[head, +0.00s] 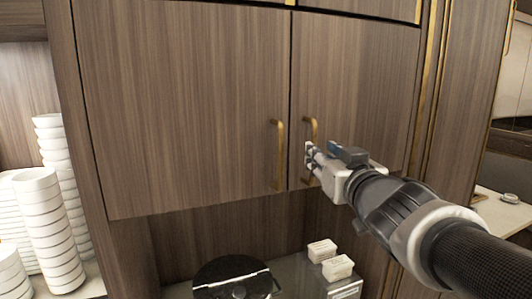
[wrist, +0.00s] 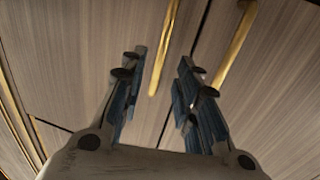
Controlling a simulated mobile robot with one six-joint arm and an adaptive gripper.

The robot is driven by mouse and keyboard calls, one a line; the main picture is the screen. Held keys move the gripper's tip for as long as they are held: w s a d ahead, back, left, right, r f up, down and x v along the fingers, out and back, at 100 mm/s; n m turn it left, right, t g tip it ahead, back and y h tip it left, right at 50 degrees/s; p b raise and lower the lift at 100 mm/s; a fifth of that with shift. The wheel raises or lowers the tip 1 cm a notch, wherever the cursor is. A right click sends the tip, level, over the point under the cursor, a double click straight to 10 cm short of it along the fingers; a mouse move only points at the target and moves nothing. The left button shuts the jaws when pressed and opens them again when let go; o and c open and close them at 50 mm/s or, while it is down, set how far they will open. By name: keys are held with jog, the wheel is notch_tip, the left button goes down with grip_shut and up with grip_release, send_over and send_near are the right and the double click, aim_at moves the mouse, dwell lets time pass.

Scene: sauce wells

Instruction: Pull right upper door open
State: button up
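The right upper door (head: 355,85) is a brown wood-grain panel and looks shut, level with the left door (head: 185,100). Its vertical brass handle (head: 313,130) is near its left edge, its middle partly hidden by my gripper (head: 312,158). In the wrist view my gripper (wrist: 162,62) is open, with blue-lined fingers apart. The right door's handle (wrist: 163,50) appears between the fingers; whether they touch it I cannot tell. The left door's handle (wrist: 237,45) appears right of the fingers there, and left of my gripper in the head view (head: 278,155).
Stacks of white bowls (head: 45,215) stand at the left. Below the doors are a dark round pan or lid (head: 232,278) and small white containers (head: 337,267) on a counter. A brass-trimmed tall panel (head: 455,100) is at the right.

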aim_at(312, 179)
jog(key=w, duration=0.6)
jog(key=shift+a, duration=0.4)
jog(key=shift+c, duration=0.2)
grip_shut()
